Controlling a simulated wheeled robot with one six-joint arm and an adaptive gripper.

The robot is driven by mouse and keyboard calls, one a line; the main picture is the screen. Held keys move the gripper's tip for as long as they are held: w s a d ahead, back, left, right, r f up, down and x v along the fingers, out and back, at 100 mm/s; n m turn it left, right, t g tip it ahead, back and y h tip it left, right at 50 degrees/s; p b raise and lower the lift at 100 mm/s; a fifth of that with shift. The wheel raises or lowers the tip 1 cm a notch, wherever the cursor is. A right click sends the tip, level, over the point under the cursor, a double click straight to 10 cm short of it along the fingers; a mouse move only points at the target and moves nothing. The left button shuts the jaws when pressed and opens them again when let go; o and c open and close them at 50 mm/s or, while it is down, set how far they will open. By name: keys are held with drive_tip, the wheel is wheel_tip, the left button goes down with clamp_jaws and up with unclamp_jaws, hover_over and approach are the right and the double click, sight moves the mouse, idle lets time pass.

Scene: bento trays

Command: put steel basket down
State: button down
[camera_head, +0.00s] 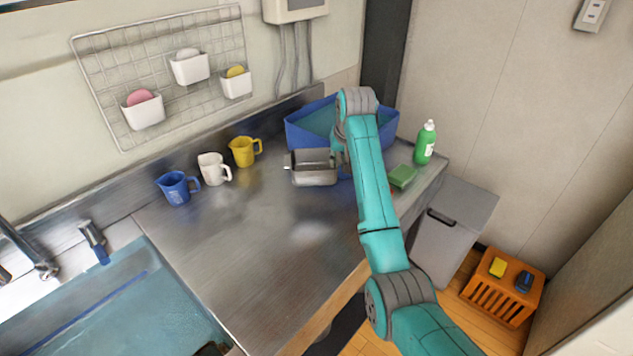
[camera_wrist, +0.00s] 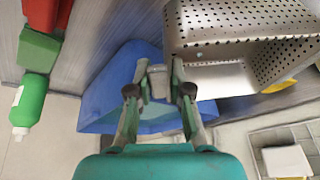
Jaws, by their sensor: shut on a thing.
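The steel basket (camera_head: 313,172) is a grey metal box in front of the blue bin, over the steel counter. In the wrist view its perforated wall (camera_wrist: 215,30) fills the upper right. My gripper (camera_wrist: 158,80) is shut on a small grey part at the basket's side, between its two fingertips. In the head view my arm hides the gripper's fingers. I cannot tell whether the basket's underside touches the counter.
The blue bin (camera_head: 305,131) stands behind the basket. A green bottle (camera_head: 425,143) and green sponge (camera_head: 402,176) are to the right. Yellow (camera_head: 243,152), white (camera_head: 212,169) and blue (camera_head: 177,188) jugs line the left. The counter's front middle (camera_head: 270,250) is clear.

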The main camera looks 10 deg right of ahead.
wheel_tip(320, 180, down, 8)
drive_tip(key=shift+f, duration=0.25)
drive_tip(key=c, duration=1.1)
unclamp_jaws()
drive_tip(key=shift+s+r, duration=0.1)
drive_tip(key=v, duration=1.1)
drive_tip(key=shift+s+r, duration=0.15)
drive_tip(key=shift+r, duration=0.25)
